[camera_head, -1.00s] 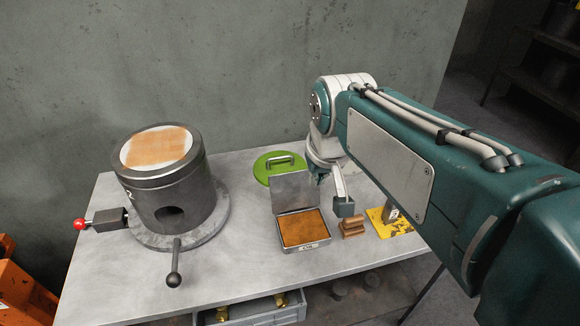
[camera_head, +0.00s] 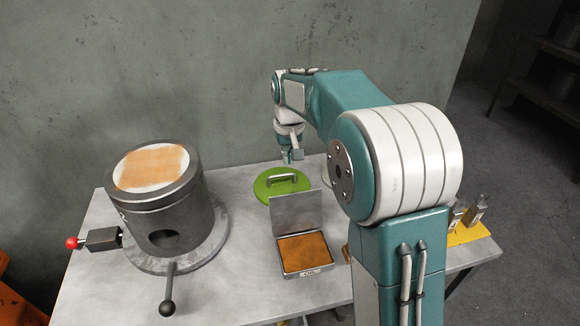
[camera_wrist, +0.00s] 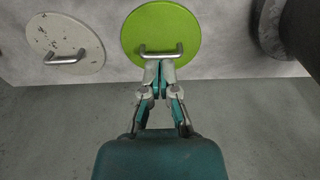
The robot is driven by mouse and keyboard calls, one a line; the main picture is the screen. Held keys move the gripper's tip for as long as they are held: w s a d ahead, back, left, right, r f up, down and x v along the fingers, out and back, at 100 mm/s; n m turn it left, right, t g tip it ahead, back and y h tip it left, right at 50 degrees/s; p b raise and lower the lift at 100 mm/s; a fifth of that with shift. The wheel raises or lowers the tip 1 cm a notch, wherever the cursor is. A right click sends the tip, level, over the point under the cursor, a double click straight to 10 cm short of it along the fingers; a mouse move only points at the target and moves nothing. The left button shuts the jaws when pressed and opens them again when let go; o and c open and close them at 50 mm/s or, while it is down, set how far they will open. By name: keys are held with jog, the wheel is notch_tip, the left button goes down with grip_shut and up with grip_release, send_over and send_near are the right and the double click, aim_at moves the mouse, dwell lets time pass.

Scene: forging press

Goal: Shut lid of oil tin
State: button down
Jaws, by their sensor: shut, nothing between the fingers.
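The oil tin (camera_head: 308,270) is a small square metal box, open, with a brown-orange filling, standing on the grey bench. Its lid (camera_head: 294,212) stands up from the tin's back edge, leaning slightly backward. My gripper (camera_head: 288,159) is behind the tin and its raised lid, by the far side of a green disc. In the wrist view my gripper (camera_wrist: 160,66) has its fingertips together, empty, appearing just below the green disc's handle. I cannot tell if they touch it. The tin is not in the wrist view.
The green disc (camera_head: 272,187) with a metal handle lies behind the tin. A pale handled disc (camera_wrist: 62,28) shows in the wrist view. A heavy dark cylinder (camera_head: 165,222) with levers stands left. My arm hides part of the bench's right side.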

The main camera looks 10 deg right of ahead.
aim_at(295, 209)
jog(key=f, duration=0.8)
jog(key=shift+w+f, duration=0.3)
jog(key=s, duration=0.2)
jog(key=s+r, duration=0.1)
jog(key=shift+s+r, duration=0.1)
jog(key=shift+s, duration=0.3)
